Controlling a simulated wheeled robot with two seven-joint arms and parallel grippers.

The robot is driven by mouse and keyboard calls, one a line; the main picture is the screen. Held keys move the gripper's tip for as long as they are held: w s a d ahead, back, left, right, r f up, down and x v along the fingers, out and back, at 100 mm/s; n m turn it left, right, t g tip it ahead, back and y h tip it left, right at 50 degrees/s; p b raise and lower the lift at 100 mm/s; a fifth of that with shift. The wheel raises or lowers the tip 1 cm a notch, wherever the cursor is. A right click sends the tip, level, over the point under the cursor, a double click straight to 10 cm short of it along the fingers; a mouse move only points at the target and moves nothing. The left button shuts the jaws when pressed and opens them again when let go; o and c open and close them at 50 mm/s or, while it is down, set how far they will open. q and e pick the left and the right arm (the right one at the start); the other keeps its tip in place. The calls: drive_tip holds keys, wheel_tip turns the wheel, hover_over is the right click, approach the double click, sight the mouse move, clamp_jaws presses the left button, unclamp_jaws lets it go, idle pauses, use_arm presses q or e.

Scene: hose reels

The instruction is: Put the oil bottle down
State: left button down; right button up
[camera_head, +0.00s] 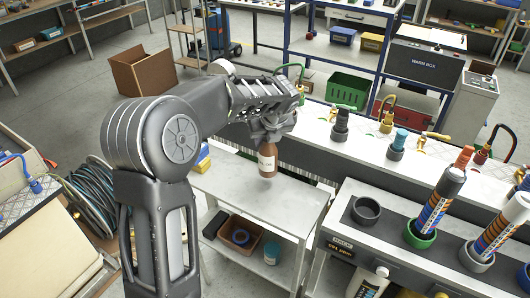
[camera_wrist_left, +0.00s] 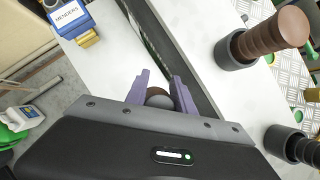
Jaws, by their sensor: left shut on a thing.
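The oil bottle (camera_head: 267,161) is brown with a pale label and hangs upright below my left gripper (camera_head: 270,134) in the head view. The gripper is shut on its top; the fingers hide the neck. In the left wrist view, the purple fingers (camera_wrist_left: 161,88) close around the bottle's round dark top (camera_wrist_left: 158,97). The bottle is over the back part of a small white table (camera_head: 255,195). I cannot tell whether its base touches the tabletop. My right gripper is in neither view.
A long white bench (camera_head: 350,155) with hose fittings runs behind the table. A grey rack (camera_head: 385,222) with marker-like tubes stands at right. A blue and yellow bin labelled MENDERS (camera_wrist_left: 70,20) sits at the table's end. The tabletop's front is clear; a brown bin (camera_head: 240,236) is on the lower shelf.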

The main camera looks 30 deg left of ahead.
sight(266, 152)
use_arm(q)
wheel_tip(266, 152, down, 4)
drive_tip(key=shift+f, duration=0.5)
drive_tip(key=shift+f, duration=0.15)
drive_tip(key=c, duration=1.1)
unclamp_jaws()
